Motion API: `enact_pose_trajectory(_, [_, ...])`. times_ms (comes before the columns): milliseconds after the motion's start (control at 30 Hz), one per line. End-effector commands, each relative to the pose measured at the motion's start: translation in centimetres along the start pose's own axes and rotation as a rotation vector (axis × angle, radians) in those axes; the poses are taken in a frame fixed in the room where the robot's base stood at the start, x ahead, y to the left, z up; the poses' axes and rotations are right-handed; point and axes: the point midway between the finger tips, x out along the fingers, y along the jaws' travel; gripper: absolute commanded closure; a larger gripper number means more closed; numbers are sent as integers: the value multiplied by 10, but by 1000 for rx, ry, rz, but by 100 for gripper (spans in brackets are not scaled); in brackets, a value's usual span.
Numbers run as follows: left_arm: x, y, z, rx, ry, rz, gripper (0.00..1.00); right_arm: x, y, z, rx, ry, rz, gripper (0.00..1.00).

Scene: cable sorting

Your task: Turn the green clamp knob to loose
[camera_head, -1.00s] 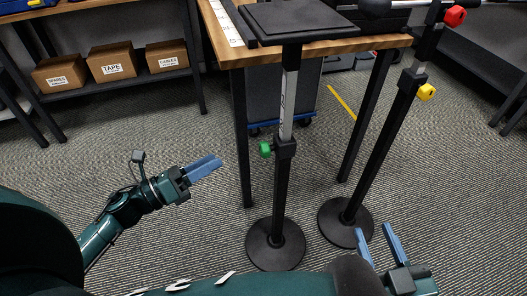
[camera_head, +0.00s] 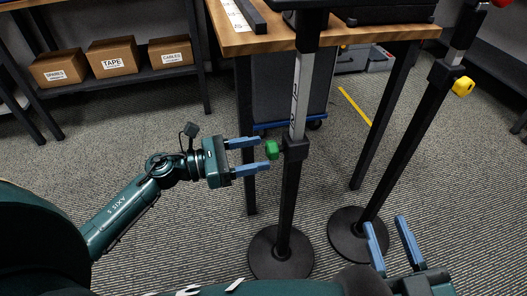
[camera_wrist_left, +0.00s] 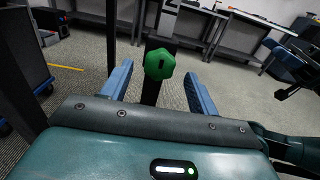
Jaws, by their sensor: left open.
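The green clamp knob (camera_head: 272,149) sits on the left side of the black clamp collar (camera_head: 295,148) of the nearer stand. My left gripper (camera_head: 256,157) is open and points at the knob, with its blue fingertips close to it. I see no contact between fingers and knob. My right gripper (camera_head: 389,240) is low at the right, its two blue fingers apart and empty.
A second stand with a yellow knob (camera_head: 463,86) is to the right. A wooden table (camera_head: 240,42) stands behind the nearer stand, with a table leg (camera_head: 246,130) behind my left gripper. Boxes (camera_head: 112,58) lie on a shelf at the back left. The carpet at left is clear.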

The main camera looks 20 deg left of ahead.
Motion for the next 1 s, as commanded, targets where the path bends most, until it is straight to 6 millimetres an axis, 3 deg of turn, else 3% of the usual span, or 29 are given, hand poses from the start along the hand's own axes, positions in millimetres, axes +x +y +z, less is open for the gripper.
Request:
enact_pose_trajectory(200, [23, 0, 0, -1, 0, 0, 40, 0, 0, 0, 3, 1, 0, 64])
enact_pose_trajectory(533, [26, 0, 0, -2, 1, 0, 40, 0, 0, 0, 3, 1, 0, 64])
enact_pose_trajectory(1000, [26, 0, 0, -1, 1, 0, 78, 0, 0, 0, 3, 2, -1, 64])
